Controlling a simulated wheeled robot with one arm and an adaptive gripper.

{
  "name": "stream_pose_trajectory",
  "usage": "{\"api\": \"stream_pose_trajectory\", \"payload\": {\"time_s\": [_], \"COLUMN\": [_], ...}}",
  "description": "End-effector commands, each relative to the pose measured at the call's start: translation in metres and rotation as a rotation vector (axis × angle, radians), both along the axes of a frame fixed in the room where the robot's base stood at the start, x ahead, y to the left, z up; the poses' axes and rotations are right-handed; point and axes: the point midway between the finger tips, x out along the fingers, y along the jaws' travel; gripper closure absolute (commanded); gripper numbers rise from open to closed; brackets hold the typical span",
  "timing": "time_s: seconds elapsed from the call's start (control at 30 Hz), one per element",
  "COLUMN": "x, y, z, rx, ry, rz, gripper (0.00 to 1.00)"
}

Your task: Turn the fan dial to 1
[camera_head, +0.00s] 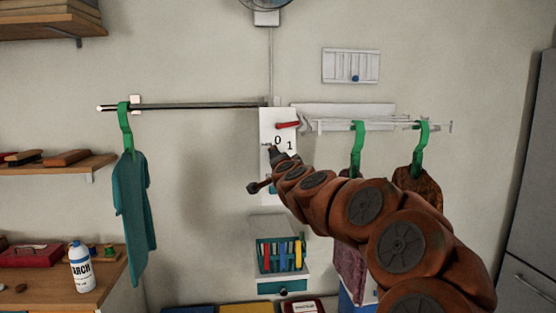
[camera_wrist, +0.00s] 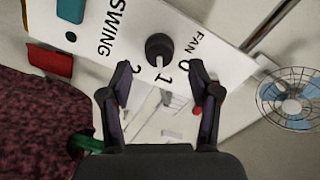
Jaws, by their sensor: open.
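The white panel (camera_head: 267,118) hangs on the wall with the numerals 0 and 1 visible in the head view. In the wrist view the panel (camera_wrist: 105,22) reads SWING and FAN, and the black round fan dial (camera_wrist: 159,46) sits beside 0 and 1. A pale mark shows on the dial's side facing the 1; its exact setting is hard to tell. My gripper (camera_wrist: 161,72) is open, with its two fingers apart on either side of the 1, facing the dial. Contact is not visible. In the head view my gripper (camera_head: 273,153) hides the dial.
A wall fan (camera_wrist: 290,100) is mounted above the panel. A metal rail (camera_head: 190,106) with a teal shirt (camera_head: 133,205) is at left. Green hangers (camera_head: 357,148) hang at right, near my arm. A small rack (camera_head: 280,254) stands below.

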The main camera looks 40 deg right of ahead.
Motion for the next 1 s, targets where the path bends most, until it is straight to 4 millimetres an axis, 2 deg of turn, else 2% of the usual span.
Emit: {"api": "stream_pose_trajectory", "payload": {"time_s": [0.4, 0.6, 1.0], "x": [-0.043, -0.059, -0.067], "y": [0.033, 0.045, 0.052], "z": [0.0, 0.0, -0.001], "rx": [-0.001, -0.001, 0.0], "ry": [0.0, 0.001, 0.001], "rz": [0.001, 0.0, 0.002], "gripper": [0.38, 0.38, 0.38]}}
